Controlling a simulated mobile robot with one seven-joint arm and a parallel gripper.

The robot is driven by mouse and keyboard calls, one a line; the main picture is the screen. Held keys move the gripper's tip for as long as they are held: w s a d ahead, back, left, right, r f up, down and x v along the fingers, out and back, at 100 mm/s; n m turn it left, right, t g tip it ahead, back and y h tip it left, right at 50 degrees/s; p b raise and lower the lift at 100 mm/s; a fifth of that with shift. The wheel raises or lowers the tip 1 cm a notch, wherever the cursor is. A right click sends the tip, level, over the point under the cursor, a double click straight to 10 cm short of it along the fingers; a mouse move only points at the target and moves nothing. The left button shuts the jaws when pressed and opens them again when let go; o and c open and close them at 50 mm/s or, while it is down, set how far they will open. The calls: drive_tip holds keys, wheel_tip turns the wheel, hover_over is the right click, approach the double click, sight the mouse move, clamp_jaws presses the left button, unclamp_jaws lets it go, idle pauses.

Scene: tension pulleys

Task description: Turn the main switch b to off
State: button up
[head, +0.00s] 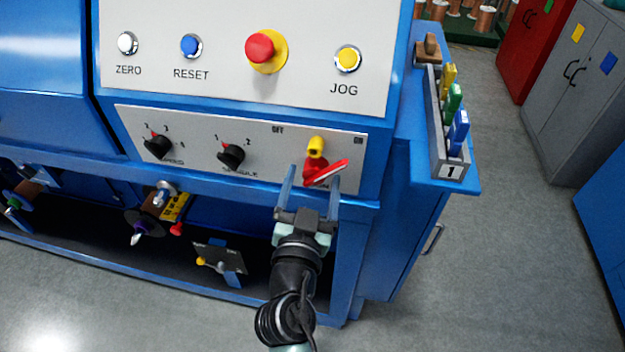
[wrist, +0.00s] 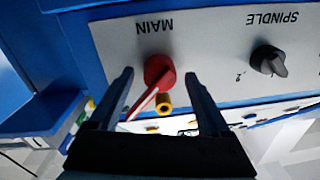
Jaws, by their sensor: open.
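The main switch (head: 311,167) is a red rotary knob on the lower white panel. Its pale-edged red handle (head: 331,172) slants up and right, towards the ON side; OFF is printed on the left. A yellow cylindrical piece (head: 316,147) sits by the knob. My gripper (head: 313,181) is open, one finger each side of the switch. In the wrist view, which is upside down, the red knob (wrist: 158,71) lies between the open fingertips, with the MAIN label beyond it. I cannot tell whether either finger touches the handle.
The black SPINDLE knob (head: 231,156) is left of the switch. Above are a red mushroom button (head: 262,48) and a yellow JOG button (head: 347,58). A grey rack (head: 452,171) with coloured pieces stands on the right ledge. An open bay lies below the panel.

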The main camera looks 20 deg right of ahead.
clamp_jaws()
idle(0.3)
idle(0.5)
drive_tip(key=n, duration=0.4)
drive_tip(key=n+p, duration=0.1)
drive_tip(key=n, duration=0.3)
drive_tip(key=n+p, duration=0.1)
drive_tip(key=n, duration=0.3)
drive_tip(key=shift+r+n+g, duration=0.1)
drive_tip(key=shift+n+g, duration=0.2)
drive_tip(key=shift+g, duration=0.1)
drive_tip(key=shift+a+n+h+p, duration=0.1)
drive_tip(key=shift+n+h+p, duration=0.2)
drive_tip(key=shift+n+p, duration=1.35)
drive_tip(key=shift+n+b, duration=0.75)
drive_tip(key=shift+n, duration=0.1)
